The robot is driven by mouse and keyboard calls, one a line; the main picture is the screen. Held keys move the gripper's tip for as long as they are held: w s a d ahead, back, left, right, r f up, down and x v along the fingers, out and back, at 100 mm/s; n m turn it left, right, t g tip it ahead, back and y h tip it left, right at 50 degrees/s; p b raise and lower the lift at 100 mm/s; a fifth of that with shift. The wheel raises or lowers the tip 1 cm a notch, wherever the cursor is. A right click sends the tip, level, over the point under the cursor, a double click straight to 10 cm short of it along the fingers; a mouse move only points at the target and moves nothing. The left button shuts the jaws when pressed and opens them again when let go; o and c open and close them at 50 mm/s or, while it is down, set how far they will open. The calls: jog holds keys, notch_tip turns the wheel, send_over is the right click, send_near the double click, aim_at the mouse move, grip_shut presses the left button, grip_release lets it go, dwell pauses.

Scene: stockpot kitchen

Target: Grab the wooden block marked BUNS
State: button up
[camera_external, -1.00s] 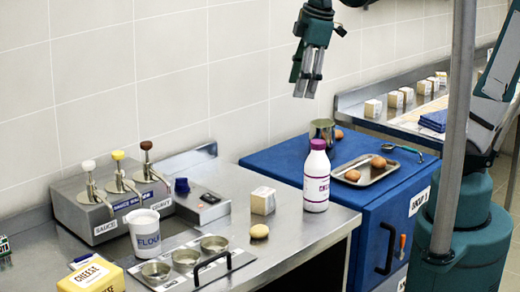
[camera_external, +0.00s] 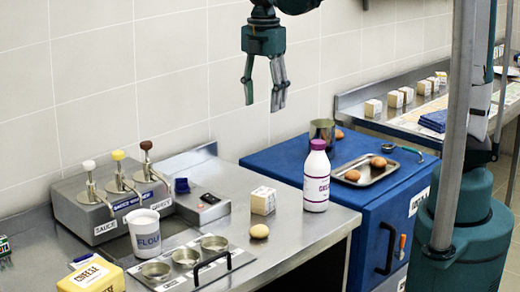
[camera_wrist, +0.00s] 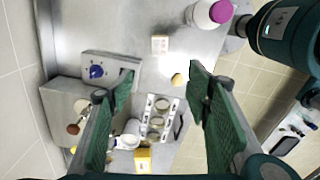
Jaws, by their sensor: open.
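A small pale wooden block (camera_external: 263,201) with printing on its side stands on the steel counter, left of the white bottle. It also shows near the top of the wrist view (camera_wrist: 160,44). Several similar blocks (camera_external: 397,98) stand in a row on the far right counter. The lettering on all of them is too small to read, so I cannot tell which says BUNS. My gripper (camera_external: 264,104) is open and empty, pointing down high above the counter. In the wrist view its two fingers (camera_wrist: 160,78) are spread wide, with the near block beyond them.
A white bottle with a purple cap (camera_external: 316,178) stands right of the near block. A round tan item (camera_external: 259,231) lies in front. The sauce dispenser (camera_external: 115,204), flour tub (camera_external: 144,232) and yellow cheese box (camera_external: 92,277) are left. A blue cabinet (camera_external: 375,215) stands right.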

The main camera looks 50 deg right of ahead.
send_over(263, 192)
notch_tip(263, 192, down, 22)
jog(key=shift+d+f, duration=0.1)
dwell(0.4)
jog(key=shift+f, duration=1.25)
jog(key=shift+f, duration=0.1)
jog(key=shift+f, duration=2.5)
jog(key=shift+c, duration=0.5)
jog(key=c, duration=0.9)
